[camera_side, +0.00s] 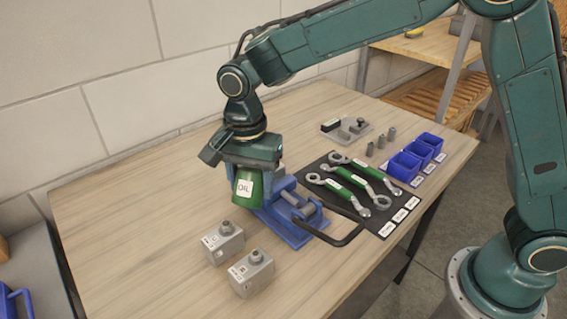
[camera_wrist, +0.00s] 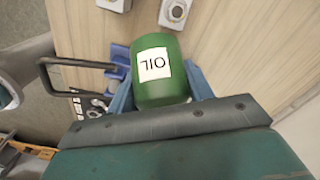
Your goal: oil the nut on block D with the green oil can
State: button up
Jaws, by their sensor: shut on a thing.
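My gripper (camera_side: 246,170) is shut on the green oil can (camera_side: 247,190), which has a white OIL label. The can is held above the table, just left of the blue vise. In the wrist view my gripper (camera_wrist: 160,97) has its fingers on either side of the can (camera_wrist: 160,88); no spout can be made out. Two grey blocks with nuts on top, a farther block (camera_side: 222,246) and a nearer block (camera_side: 250,277), stand on the table in front of the can. Their letters are too small to read, so I cannot tell which is D.
The blue vise (camera_side: 285,226) with its black bent handle (camera_side: 348,238) stands close right of the can. Green-handled wrenches (camera_side: 350,179) lie on a dark mat beyond. Blue bins (camera_side: 404,166) line the right side. The table's left part is clear.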

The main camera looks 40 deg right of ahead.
jog(key=shift+a+r+g+y, duration=0.1)
jog(key=shift+r+g+y, duration=0.25)
jog(key=shift+y, duration=0.25)
dwell(2.6)
jog(key=shift+r+t+h, duration=1.15)
jog(key=shift+r+h, duration=0.55)
jog(key=shift+h, duration=0.4)
jog(key=shift+r, duration=0.25)
jog(key=shift+r+h, duration=0.15)
jog(key=shift+h, duration=0.15)
jog(key=shift+r+t+h, duration=0.9)
jog(key=shift+r+h, duration=0.25)
jog(key=shift+h, duration=0.05)
jog(key=shift+r, duration=0.2)
